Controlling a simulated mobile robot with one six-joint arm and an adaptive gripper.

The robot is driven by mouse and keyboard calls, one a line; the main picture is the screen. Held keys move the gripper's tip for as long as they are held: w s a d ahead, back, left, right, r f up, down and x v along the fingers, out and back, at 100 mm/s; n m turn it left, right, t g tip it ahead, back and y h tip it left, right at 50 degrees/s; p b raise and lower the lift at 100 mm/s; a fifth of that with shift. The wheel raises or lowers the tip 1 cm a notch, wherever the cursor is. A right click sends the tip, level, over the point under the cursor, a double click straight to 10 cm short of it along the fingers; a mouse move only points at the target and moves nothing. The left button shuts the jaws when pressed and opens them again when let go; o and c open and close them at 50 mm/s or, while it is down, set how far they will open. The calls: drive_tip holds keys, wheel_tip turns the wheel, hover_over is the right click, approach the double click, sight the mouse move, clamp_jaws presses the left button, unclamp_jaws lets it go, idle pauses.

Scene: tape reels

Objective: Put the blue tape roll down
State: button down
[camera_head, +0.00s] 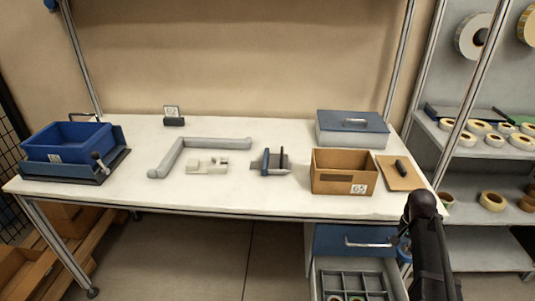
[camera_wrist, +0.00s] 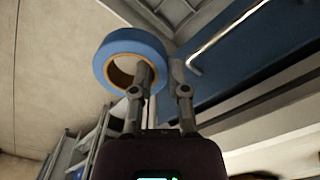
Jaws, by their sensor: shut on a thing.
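The blue tape roll (camera_wrist: 113,49) is in the wrist view, a ring with a brown core. My gripper (camera_wrist: 162,72) is shut on its wall, with one finger inside the hole and the other outside. The roll is held clear of the floor, near a blue drawer front with a metal handle (camera_wrist: 228,36). In the head view my arm (camera_head: 425,235) reaches down at the lower right, and it largely hides the gripper and roll. An open drawer with grey dividers (camera_head: 352,281) is left of my arm, with rolls partly visible at the picture's bottom edge.
A closed blue drawer (camera_head: 340,233) sits above the open one, under the white workbench (camera_head: 230,197). A cardboard box (camera_head: 335,182), blue bin (camera_head: 62,150) and tape dispenser (camera_head: 270,163) stand on the bench. Shelves with several tape rolls (camera_head: 491,201) are at the right.

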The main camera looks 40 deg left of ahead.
sight(401, 246)
wheel_tip(401, 246, up, 10)
drive_tip(key=p, duration=0.8)
drive_tip(key=shift+p, duration=0.4)
drive_tip(key=shift+s, duration=0.15)
